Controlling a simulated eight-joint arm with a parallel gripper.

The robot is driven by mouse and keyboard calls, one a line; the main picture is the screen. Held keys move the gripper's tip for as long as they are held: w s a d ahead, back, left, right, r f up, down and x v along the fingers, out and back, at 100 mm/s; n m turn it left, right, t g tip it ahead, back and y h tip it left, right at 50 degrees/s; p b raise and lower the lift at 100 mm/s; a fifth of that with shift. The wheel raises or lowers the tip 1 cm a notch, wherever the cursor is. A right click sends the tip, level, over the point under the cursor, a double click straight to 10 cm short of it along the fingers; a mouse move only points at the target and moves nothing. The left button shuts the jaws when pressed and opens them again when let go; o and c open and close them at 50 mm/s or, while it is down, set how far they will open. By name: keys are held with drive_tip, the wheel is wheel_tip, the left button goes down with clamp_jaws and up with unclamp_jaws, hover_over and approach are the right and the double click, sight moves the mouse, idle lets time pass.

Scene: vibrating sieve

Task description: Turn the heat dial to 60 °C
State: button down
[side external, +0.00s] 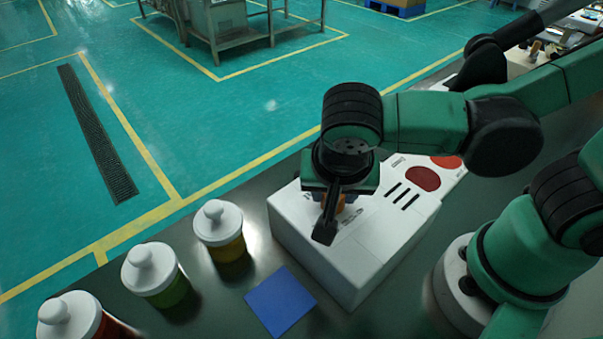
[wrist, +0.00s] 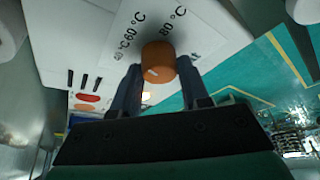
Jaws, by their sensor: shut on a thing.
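The heat dial (wrist: 158,58) is an orange round knob with a white pointer mark on its face, on the white machine (wrist: 90,35). In the wrist view, my gripper (wrist: 158,75) has its two fingers on either side of the dial, shut on it. Printed labels of 60 °C (wrist: 135,27) and 80 °C (wrist: 174,20) show beside the dial, with another label further left. The white mark sits on the near side of the knob; I cannot tell which label it stands for. In the side view my gripper (side external: 340,203) is over the machine (side external: 385,250) and mostly hides the dial (side external: 338,204).
Jars with white lids, one yellow (side external: 230,248), one green (side external: 165,290) and one red (side external: 112,328), stand left of the machine. A blue square (side external: 281,302) lies on the dark table before it. Red round parts (side external: 423,179) and black slots are on the machine's top.

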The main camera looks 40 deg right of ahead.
drive_tip(key=shift+m+g, duration=0.3)
drive_tip(key=shift+m, duration=0.4)
drive_tip(key=shift+c, duration=2.1)
unclamp_jaws()
drive_tip(key=shift+v, duration=2.8)
drive_tip(key=shift+a, duration=0.1)
